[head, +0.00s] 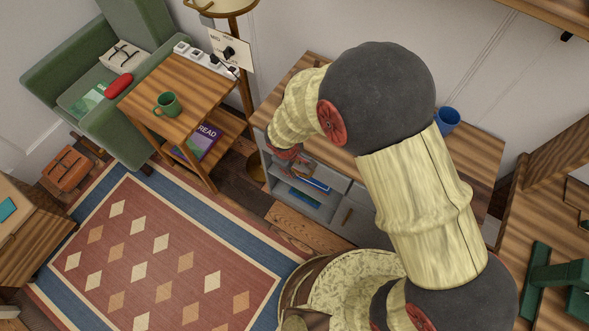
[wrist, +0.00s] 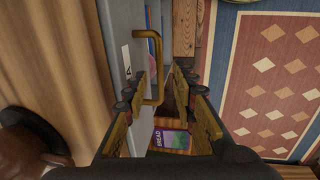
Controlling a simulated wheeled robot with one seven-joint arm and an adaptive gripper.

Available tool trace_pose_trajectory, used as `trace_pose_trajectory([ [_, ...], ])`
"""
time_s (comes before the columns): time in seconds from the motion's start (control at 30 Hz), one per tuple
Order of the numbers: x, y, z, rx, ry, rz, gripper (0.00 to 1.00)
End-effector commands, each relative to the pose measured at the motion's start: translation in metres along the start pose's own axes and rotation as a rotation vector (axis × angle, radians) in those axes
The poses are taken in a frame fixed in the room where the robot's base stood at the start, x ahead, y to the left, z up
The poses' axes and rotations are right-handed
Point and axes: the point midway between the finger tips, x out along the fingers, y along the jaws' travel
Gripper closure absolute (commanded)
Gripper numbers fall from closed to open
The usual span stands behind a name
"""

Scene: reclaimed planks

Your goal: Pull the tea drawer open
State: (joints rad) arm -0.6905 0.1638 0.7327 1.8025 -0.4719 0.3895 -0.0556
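The grey cabinet with a wooden top (head: 480,150) stands against the wall in the head view. My arm covers much of its top and its upper front. In the wrist view a grey drawer front (wrist: 118,28) carries a white label (wrist: 127,62), of which only the letter "A" is readable. A brass bar handle (wrist: 155,42) stands out from the front. My gripper (wrist: 160,75) is open, with its two fingers on either side of the handle. I cannot tell whether either finger touches it. The drawer looks closed, though its edges are mostly hidden.
The cabinet has an open shelf with books (head: 310,182) and a lower door with a brass handle (head: 347,216). A blue cup (head: 447,121) stands on top. A side table (head: 195,88) with a green mug (head: 167,104) is to the left. The rug (head: 150,265) is clear.

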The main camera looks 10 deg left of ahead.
Motion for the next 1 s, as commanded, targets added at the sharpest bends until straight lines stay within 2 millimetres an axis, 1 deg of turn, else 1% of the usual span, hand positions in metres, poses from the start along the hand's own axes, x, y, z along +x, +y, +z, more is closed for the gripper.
trace_pose_trajectory([
  [0.03,0.012,-0.001,0.000,0.001,-0.001,-0.001,0.73],
  [0.1,0.022,-0.001,0.000,0.001,-0.001,-0.001,0.73],
  [0.2,0.033,0.000,0.000,0.000,-0.001,0.000,0.73],
  [0.3,0.037,0.000,0.000,0.001,0.001,0.000,0.73],
  [0.53,0.036,0.000,0.000,0.001,0.001,0.000,0.73],
  [1.0,0.036,0.000,0.000,0.001,0.001,0.000,1.00],
])
